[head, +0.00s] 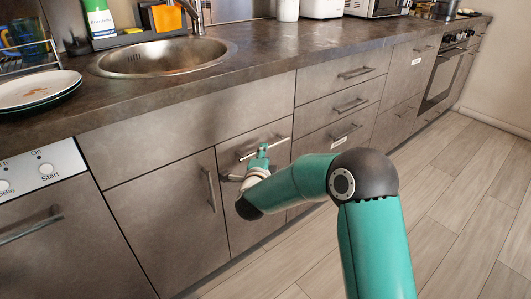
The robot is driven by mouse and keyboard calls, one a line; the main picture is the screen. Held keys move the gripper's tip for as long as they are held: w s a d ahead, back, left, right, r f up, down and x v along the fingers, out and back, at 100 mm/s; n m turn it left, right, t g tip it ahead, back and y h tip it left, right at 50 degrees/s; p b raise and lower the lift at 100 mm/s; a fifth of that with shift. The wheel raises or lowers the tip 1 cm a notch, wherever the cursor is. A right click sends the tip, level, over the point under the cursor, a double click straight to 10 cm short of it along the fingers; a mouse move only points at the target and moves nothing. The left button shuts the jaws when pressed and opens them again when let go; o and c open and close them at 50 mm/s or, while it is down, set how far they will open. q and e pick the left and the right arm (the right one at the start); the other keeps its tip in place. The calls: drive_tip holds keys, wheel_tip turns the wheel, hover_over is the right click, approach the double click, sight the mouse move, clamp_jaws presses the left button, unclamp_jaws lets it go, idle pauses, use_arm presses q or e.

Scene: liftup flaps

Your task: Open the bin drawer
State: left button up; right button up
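A tall grey front (235,215) with a horizontal metal handle (277,143) near its top stands right of the under-sink door; it appears to be the bin drawer, though I read no label on it. It looks flush with its neighbours, as far as I can see. My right gripper (259,160) is at this handle, just below it and in front of the panel. My own wrist and forearm partly hide it, so I cannot tell whether its fingers are closed around the bar. My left gripper is not in view.
The under-sink door (165,225) with a vertical handle is on the left, with a dishwasher (45,240) beyond it. A drawer stack (345,90) and an oven (440,80) are on the right. The wooden floor (465,190) is clear.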

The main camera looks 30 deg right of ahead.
drive_tip(key=shift+b+x, duration=0.3)
drive_tip(key=shift+x, duration=1.9)
clamp_jaws()
